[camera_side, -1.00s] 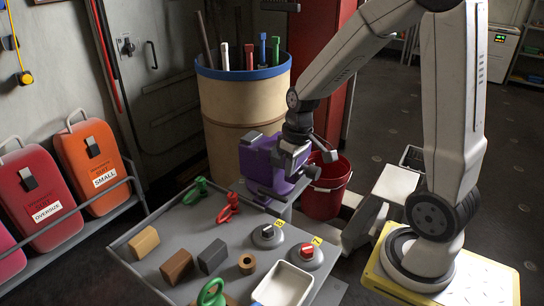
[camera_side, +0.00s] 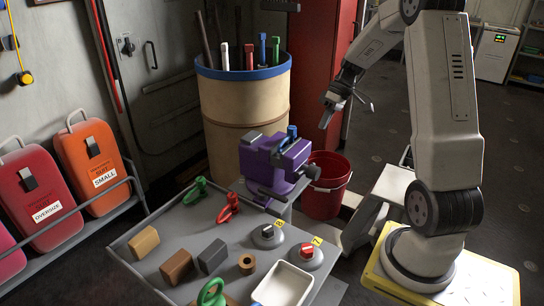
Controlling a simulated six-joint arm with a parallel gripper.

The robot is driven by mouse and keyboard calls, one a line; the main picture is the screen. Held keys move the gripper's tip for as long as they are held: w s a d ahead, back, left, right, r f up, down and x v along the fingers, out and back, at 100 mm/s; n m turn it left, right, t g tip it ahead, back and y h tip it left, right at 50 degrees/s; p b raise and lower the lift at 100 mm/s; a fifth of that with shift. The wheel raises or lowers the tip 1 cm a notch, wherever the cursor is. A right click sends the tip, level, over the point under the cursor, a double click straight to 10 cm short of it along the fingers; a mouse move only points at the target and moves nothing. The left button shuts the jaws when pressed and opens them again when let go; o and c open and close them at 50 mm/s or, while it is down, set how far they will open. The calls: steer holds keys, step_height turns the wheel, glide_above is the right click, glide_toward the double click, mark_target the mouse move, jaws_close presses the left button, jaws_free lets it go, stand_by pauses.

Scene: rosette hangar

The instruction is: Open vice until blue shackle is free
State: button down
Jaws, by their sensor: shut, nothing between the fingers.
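The purple vice (camera_side: 262,163) stands at the back right corner of the grey table, in front of the barrel. A blue shackle (camera_side: 287,138) sits at the top of the vice between its jaws. I cannot tell at this size whether the jaws still touch it. The vice's dark screw and handle (camera_side: 312,172) stick out toward the right. My gripper (camera_side: 325,123) is up and to the right of the vice, over the red bucket, shut and empty, apart from the vice.
On the grey table (camera_side: 215,225) lie green and red shackles (camera_side: 229,208), several blocks, a brown ring (camera_side: 247,264), two round weights (camera_side: 267,236) and a white tray (camera_side: 283,286). A red bucket (camera_side: 325,200) stands right of the vice. The barrel (camera_side: 243,110) behind holds upright tools.

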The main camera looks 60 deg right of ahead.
mark_target(300, 173)
steer(key=x, duration=1.4)
steer(key=shift+a, duration=0.1)
stand_by(0.4)
steer(key=shift+a+f+h, duration=0.25)
steer(key=shift+f+h, duration=0.05)
steer(key=shift+h, duration=0.5)
steer(key=shift+a+f+h, duration=0.25)
steer(key=shift+f+h, duration=0.05)
steer(key=shift+h, duration=0.5)
steer(key=shift+r, duration=0.2)
steer(key=v, duration=1.3)
steer(key=shift+d+r, duration=0.3)
steer(key=shift+d, duration=0.05)
